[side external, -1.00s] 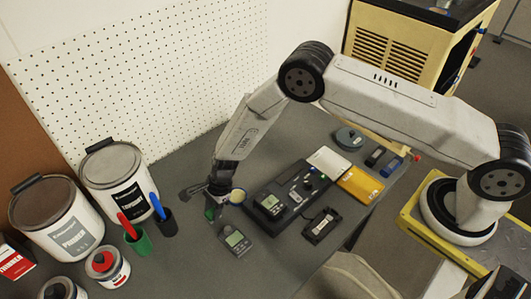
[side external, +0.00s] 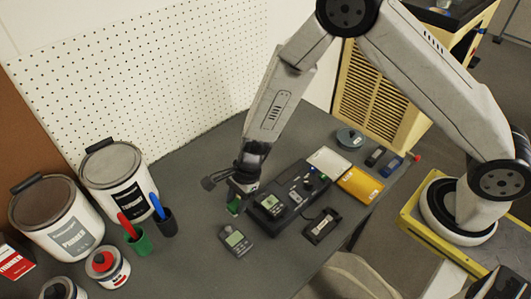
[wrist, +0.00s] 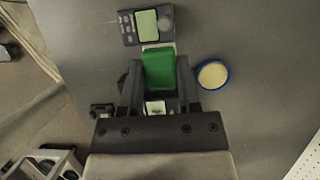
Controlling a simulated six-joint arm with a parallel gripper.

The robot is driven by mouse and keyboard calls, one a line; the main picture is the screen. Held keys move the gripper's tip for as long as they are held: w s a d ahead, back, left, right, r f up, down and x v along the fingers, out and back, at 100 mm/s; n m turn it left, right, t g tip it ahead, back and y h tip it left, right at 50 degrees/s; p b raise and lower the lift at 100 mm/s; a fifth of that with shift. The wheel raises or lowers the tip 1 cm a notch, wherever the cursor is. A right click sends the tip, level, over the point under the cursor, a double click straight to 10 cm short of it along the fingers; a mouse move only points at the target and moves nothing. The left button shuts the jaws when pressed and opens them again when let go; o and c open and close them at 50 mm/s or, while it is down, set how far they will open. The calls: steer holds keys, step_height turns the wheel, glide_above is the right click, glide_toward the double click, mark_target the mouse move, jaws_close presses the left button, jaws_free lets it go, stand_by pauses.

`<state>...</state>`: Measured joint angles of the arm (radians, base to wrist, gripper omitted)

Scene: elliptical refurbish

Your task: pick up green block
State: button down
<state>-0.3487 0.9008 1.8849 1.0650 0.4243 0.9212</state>
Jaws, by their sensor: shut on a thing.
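The green block (wrist: 158,70) is between the two dark fingers of my gripper (wrist: 159,82) in the wrist view. In the side external view the green block (side external: 234,206) shows at the tip of my gripper (side external: 239,198), partly covered by the fingers. My gripper is shut on it. It looks to be above the grey table, but the exact height is hard to tell.
A handheld meter (side external: 236,241) lies close by. A round yellow dish with a blue rim (wrist: 213,75) lies beside the block in the wrist view. A black case (side external: 290,188) stands to the right, paint cans (side external: 116,182) and marker cups (side external: 139,240) to the left.

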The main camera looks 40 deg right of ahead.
steer(key=s+d+r, duration=0.2)
steer(key=s, duration=0.3)
steer(key=shift+r, duration=0.25)
steer(key=shift+s+d, duration=0.1)
stand_by(0.3)
steer(key=c, duration=1.1)
jaws_free()
jaws_close()
steer(key=w+d+f, duration=0.2)
steer(key=w, duration=0.4)
steer(key=w+d+f, duration=0.2)
steer(key=w, duration=0.5)
steer(key=shift+w+d+f, duration=0.15)
steer(key=shift+w+d, duration=0.05)
steer(key=shift+w, duration=0.1)
